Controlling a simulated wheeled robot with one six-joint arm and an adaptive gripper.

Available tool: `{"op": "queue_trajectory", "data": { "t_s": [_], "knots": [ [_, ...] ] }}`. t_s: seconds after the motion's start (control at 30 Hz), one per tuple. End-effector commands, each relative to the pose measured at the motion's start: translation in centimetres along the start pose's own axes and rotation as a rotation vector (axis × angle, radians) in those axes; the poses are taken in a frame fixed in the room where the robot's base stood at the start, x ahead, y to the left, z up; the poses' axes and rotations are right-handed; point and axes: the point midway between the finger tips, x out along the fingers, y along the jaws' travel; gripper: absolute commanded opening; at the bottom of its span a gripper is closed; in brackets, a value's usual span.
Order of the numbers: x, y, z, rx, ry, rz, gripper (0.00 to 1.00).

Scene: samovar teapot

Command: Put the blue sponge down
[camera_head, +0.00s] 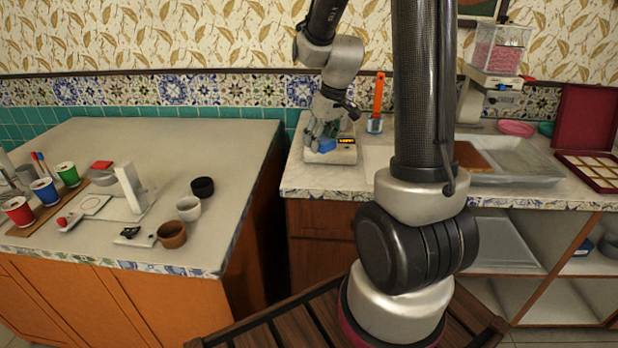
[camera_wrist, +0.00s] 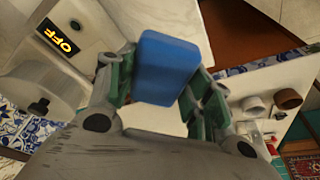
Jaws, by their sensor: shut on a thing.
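The blue sponge (camera_wrist: 166,68) is a blue block between the fingers of my gripper (camera_wrist: 160,85) in the wrist view. The gripper is shut on it. In the head view the sponge (camera_head: 327,145) shows as a small blue patch below my gripper (camera_head: 322,138), over or at a small pale device with a lit display (camera_head: 346,141) on the left end of the right counter. Whether the sponge touches the device's top cannot be told. In the wrist view the display (camera_wrist: 57,38) reads OFF.
An orange-handled tool in a glass (camera_head: 376,122) stands just right of the device. A sink tray (camera_head: 525,172) and an open red box (camera_head: 590,175) lie farther right. The left counter (camera_head: 215,140) holds several cups (camera_head: 188,208), and a gap separates the counters.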

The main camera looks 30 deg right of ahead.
Motion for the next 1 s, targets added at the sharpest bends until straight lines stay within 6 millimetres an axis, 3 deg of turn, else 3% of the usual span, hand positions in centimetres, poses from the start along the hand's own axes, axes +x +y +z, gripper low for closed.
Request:
{"op": "queue_trajectory", "data": {
  "t_s": [0.23,0.63,1.0],
  "knots": [
    [4.4,-0.1,1.3,0.016,-0.005,-0.002,0.25],
    [8.9,-0.1,2.6,0.015,-0.004,-0.002,0.25],
    [9.6,0.0,2.7,0.014,-0.001,-0.001,0.25]
  ]
}}
